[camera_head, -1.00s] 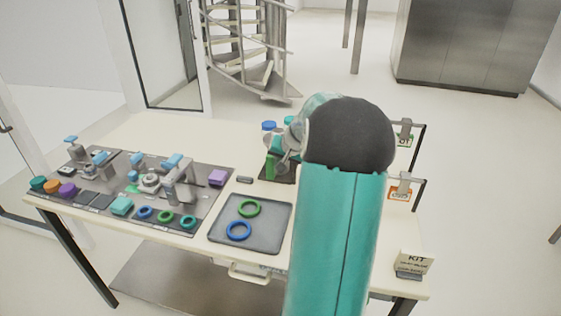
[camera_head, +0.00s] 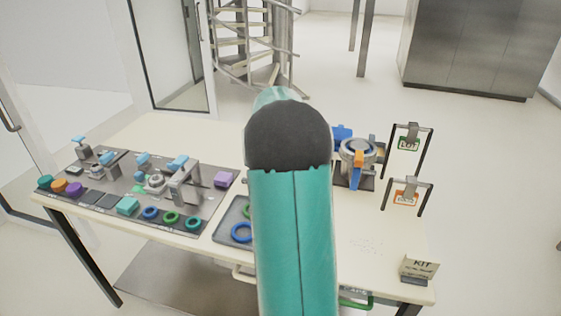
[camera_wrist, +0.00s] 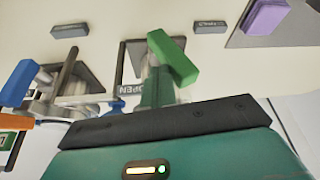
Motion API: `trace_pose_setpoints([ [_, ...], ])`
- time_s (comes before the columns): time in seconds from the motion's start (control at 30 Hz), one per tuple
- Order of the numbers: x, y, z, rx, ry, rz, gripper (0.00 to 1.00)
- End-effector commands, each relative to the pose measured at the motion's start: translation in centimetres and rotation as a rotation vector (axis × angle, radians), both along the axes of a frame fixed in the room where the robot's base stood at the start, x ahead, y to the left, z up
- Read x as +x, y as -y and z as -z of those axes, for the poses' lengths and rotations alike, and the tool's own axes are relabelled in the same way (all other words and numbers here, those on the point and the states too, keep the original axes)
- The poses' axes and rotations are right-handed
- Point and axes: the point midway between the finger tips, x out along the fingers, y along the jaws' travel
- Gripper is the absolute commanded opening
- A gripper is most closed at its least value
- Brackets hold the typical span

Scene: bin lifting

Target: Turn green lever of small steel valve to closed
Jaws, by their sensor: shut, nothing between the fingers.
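In the wrist view, the green lever (camera_wrist: 173,58) is a bright green bar lying slantwise just beyond my gripper (camera_wrist: 156,84). The small steel valve under it is mostly hidden.
A larger steel valve (camera_head: 356,150) with blue and orange handles stands right of my arm. Two hanging tag stands (camera_head: 405,180) are further right. A grey tray (camera_head: 228,217) with rings and a dark board (camera_head: 110,190) of parts lie left. A purple block (camera_wrist: 266,16) shows too.

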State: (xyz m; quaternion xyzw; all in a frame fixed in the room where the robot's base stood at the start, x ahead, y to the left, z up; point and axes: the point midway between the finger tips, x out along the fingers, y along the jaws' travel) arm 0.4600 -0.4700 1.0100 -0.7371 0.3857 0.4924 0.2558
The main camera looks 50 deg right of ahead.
Motion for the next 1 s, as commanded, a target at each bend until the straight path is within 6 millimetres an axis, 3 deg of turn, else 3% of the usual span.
trace_pose_setpoints([
  [0.57, 4.0, -1.8, 1.0, -0.2, -0.462, -0.003, 0.0],
  [1.0, 6.2, -2.7, 3.1, -0.359, -0.834, -0.002, 0.0],
])
